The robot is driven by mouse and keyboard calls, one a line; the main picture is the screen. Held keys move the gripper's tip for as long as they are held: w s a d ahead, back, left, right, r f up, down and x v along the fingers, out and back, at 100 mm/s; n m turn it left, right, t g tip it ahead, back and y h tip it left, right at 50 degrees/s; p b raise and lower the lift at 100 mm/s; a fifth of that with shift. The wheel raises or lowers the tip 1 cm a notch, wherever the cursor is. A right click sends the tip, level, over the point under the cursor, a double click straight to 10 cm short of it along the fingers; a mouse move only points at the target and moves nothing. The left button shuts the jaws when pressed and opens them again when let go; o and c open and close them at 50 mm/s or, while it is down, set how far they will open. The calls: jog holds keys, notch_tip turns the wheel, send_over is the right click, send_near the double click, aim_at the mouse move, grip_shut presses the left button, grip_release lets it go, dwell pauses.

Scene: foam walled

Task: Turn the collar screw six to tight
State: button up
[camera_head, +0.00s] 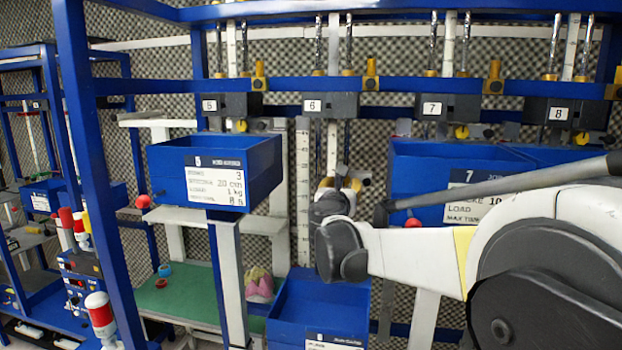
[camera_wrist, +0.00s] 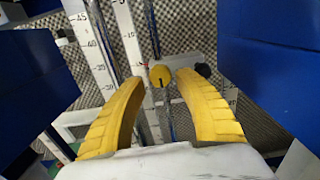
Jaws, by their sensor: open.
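In the wrist view, a round yellow screw knob (camera_wrist: 161,76) with a dark mark on it lies ahead, between the tips of my open gripper (camera_wrist: 158,82). The fingers stand apart on either side of it, and I cannot tell whether they touch it. It sits on a pale collar part (camera_wrist: 180,64) beside a ruled scale (camera_wrist: 102,50). In the head view, my gripper (camera_head: 343,184) is below the block labelled 6 (camera_head: 331,105), in front of that column. The arm and gripper hide the collar there, so the knob's number is not readable.
Blue box 5 (camera_head: 262,160) stands left of my gripper and blue box 7 (camera_head: 405,160) right of it. A lower blue box (camera_head: 318,300) is beneath. Blue walls (camera_wrist: 268,65) flank the wrist view closely. Other yellow knobs show under blocks 5 (camera_head: 240,125) and 7 (camera_head: 461,132).

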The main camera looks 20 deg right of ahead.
aim_at(344, 181)
jog(key=shift+x, duration=1.7)
jog(key=shift+c, duration=0.4)
grip_shut()
